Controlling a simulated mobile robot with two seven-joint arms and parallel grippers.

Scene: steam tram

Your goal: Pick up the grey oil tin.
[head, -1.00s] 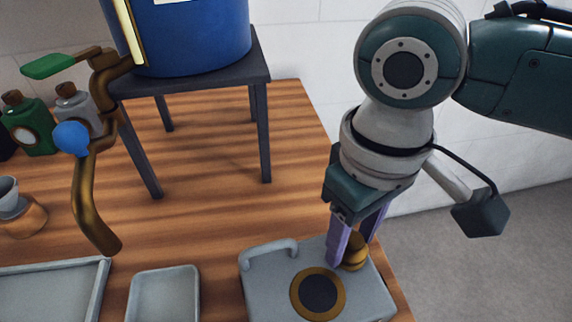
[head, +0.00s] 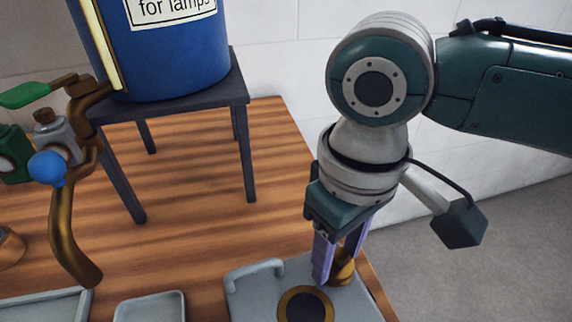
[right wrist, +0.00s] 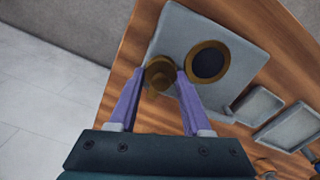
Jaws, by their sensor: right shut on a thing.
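A small grey tin (head: 54,133) with a brown cap stands at the far left in the head view, partly hidden behind the brass tap. A green tin (head: 14,158) is beside it, cut by the picture's edge. My right gripper (head: 338,268) is far to the right of them. Its purple fingers are shut on a brass knobbed piece (right wrist: 161,74), which is on or just above the top of a flat grey box (head: 262,292), beside the box's dark round brass-rimmed opening (right wrist: 207,62). I cannot tell whether this piece touches the box. My left gripper is out of view.
Grey trays (head: 150,308) lie at the front left. The wooden tabletop (head: 190,220) is clear in the middle.

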